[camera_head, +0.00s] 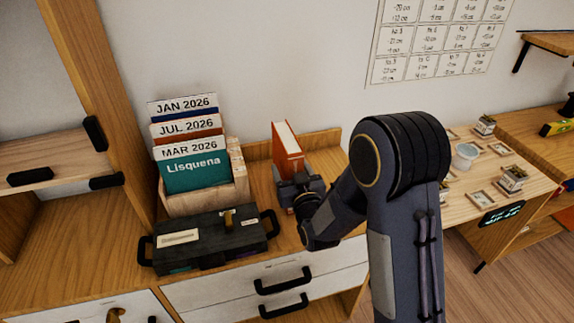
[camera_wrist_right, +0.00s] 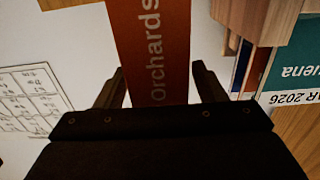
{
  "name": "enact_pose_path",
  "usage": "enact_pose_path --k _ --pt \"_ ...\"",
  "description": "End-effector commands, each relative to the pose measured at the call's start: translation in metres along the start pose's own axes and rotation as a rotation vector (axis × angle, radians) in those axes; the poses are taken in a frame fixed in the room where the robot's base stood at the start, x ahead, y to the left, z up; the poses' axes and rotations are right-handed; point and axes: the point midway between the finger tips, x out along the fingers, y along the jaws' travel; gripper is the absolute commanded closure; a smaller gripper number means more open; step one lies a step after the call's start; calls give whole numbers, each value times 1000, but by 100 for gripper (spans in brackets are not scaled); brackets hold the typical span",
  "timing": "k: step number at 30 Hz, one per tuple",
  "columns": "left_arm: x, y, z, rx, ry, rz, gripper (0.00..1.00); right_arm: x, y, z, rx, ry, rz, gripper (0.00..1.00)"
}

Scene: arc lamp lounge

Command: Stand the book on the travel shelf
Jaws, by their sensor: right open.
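An orange book (camera_head: 289,146) with pale page edges stands upright on the wooden cabinet against the wall. Its spine reads "Orchards" in the right wrist view (camera_wrist_right: 158,50). My right gripper (camera_head: 298,184) is at the book's lower front in the head view. In the right wrist view the open fingers (camera_wrist_right: 158,88) lie either side of the spine, with a gap visible on both sides. The book's lower part is hidden behind the gripper in the head view. I see no label that marks a travel shelf. My left gripper is out of view.
A wooden holder (camera_head: 207,200) with dated folders (camera_head: 193,170) stands left of the book. A dark case (camera_head: 212,239) with handles lies in front of it. A wooden shelf unit (camera_head: 75,60) rises at left. A table (camera_head: 470,190) with small frames is at right.

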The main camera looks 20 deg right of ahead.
Motion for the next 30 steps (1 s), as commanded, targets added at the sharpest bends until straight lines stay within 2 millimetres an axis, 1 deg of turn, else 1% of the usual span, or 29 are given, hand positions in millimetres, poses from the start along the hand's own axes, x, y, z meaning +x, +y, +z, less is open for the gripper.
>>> enact_pose_path --k 1,3,11,25,26,30 --pt "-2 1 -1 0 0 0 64 6 0 -1 -1 0 0 36" --pt "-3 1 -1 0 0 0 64 11 0 0 -1 -1 0 36" --pt "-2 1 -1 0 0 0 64 13 0 1 0 -1 0 36" --pt "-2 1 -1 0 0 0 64 13 0 1 1 -1 0 98" --pt "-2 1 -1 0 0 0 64 13 0 0 1 -1 0 100" --pt "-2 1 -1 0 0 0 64 14 0 -2 1 5 0 100"
